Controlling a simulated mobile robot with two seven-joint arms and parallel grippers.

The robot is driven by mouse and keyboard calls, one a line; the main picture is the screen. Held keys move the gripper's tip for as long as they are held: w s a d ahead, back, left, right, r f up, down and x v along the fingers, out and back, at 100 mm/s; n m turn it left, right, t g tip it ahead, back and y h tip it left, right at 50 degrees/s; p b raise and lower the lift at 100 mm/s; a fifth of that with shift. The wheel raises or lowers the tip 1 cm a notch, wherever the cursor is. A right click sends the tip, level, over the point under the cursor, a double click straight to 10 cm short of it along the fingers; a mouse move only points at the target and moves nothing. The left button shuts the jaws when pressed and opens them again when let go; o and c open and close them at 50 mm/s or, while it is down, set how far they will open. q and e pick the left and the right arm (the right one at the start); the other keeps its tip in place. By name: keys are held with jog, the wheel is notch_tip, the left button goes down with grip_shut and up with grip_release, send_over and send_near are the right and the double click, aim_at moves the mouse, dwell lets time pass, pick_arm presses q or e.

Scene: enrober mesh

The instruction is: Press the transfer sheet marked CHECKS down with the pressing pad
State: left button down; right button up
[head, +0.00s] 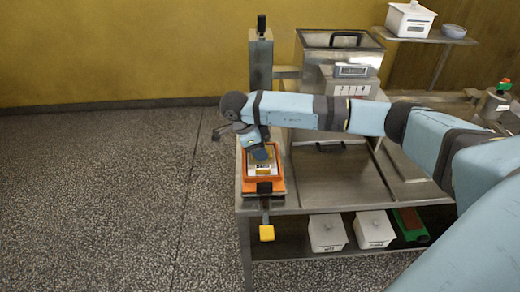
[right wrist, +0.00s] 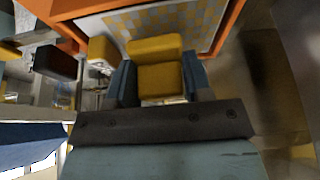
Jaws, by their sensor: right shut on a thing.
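My right gripper (head: 260,153) is over the orange tray (head: 247,184) at the left end of the steel table. In the right wrist view its two blue fingers (right wrist: 160,83) are shut on a yellow block (right wrist: 160,78), which looks like the pressing pad. Beyond the block lies a sheet with a grey and yellow check pattern (right wrist: 180,20), inside the orange frame. Part of the sheet is hidden by the block. I cannot tell whether the pad touches it. No CHECKS lettering is legible. My left gripper is not in view.
A yellow knob (head: 266,232) sticks out below the tray at the table's front. A steel machine (head: 340,50) stands behind. White lidded boxes (head: 327,233) and a green-and-red item (head: 411,225) sit on the lower shelf. The tabletop (head: 335,180) right of the tray is clear.

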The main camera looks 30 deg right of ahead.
jog(key=shift+r+p, duration=1.25)
jog(key=shift+r, duration=1.4)
